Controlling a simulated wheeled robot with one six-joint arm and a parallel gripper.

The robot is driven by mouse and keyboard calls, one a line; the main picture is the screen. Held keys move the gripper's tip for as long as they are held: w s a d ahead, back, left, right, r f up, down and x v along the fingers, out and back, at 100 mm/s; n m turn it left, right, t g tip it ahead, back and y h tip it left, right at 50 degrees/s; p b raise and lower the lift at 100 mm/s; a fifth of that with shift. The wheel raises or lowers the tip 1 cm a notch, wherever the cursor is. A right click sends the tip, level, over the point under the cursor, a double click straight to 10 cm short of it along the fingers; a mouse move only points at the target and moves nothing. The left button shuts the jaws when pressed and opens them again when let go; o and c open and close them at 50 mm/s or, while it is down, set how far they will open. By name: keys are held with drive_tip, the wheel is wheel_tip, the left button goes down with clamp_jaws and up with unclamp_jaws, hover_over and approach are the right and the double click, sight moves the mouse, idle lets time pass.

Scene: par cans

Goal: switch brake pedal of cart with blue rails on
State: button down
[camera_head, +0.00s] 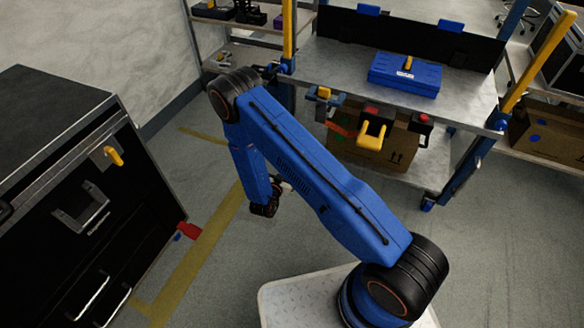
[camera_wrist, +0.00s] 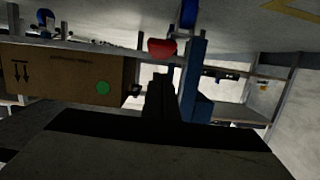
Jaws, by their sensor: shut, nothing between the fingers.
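The cart with blue rails (camera_head: 465,168) stands at the upper right in the head view, with metal shelves and blue corner posts. The wrist view is upside down. It shows a red pedal-like piece (camera_wrist: 162,48) at the edge of the cart's lower shelf, beside a blue post (camera_wrist: 194,75). I cannot tell its on or off position. I cannot pick out this piece in the head view. My gripper (camera_head: 286,187) points toward the cart's left side, low above the floor. In the wrist view its dark fingers (camera_wrist: 160,92) are shut and empty, apart from the red piece.
A black cabinet (camera_head: 60,110) with a red pedal (camera_head: 189,230) near its base stands at left. A blue toolbox (camera_head: 405,74) lies on the cart's top. A cardboard box (camera_head: 390,148) sits on its lower shelf. Floor between the cabinet and my arm is clear.

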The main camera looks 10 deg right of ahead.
drive_tip(key=f+v, duration=0.1)
drive_tip(key=v, duration=0.5)
drive_tip(key=shift+s+a+f, duration=0.15)
drive_tip(key=shift+s+f, duration=0.05)
drive_tip(key=shift+s, duration=0.15)
